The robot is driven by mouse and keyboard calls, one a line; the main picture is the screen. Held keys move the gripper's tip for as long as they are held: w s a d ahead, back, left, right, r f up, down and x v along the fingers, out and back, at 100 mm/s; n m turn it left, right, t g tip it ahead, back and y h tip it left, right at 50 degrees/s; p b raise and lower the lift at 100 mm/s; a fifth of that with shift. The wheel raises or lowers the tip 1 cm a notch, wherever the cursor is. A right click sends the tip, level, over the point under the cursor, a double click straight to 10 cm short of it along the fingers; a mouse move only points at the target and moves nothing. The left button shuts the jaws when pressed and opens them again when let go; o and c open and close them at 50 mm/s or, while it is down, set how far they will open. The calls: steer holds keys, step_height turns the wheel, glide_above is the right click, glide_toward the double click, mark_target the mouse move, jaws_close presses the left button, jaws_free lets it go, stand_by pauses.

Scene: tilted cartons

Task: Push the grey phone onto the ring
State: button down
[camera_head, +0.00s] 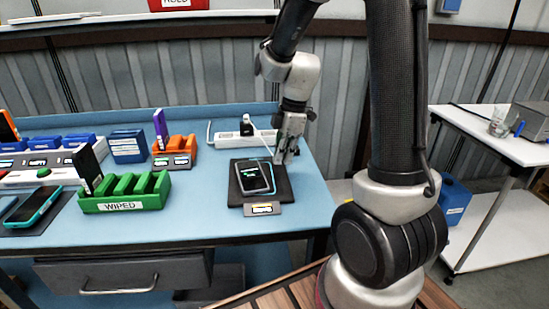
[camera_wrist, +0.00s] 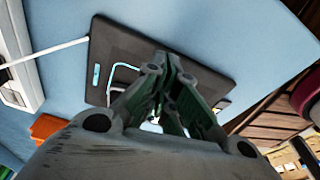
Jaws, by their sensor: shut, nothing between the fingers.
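The grey phone (camera_head: 254,178) lies flat on a black pad (camera_head: 284,190) on the blue table, its dark screen up. A cyan ring line (camera_head: 269,170) shows along its far and right edges; the rest of the ring is hidden. In the wrist view part of the cyan line (camera_wrist: 125,67) shows on the pad (camera_wrist: 118,42), while my fingers hide most of the phone. My gripper (camera_head: 281,160) is shut and empty, low at the pad's far right, beside the phone's far right corner. I cannot tell whether it touches the phone. It fills the wrist view's middle (camera_wrist: 165,62).
A label plate (camera_head: 263,209) is at the pad's front. A white power strip (camera_head: 238,139) with a plug and cable lies behind it. The table between rack and pad is clear.

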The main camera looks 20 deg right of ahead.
mark_target(248, 174)
steer(key=a, duration=0.3)
steer(key=w+a, duration=0.1)
steer(key=a, duration=0.6)
steer(key=shift+w, duration=0.25)
steer(key=shift+a+f, duration=0.1)
steer(key=shift+f, duration=0.5)
steer(key=shift+s+f, duration=0.15)
steer(key=shift+f, duration=0.05)
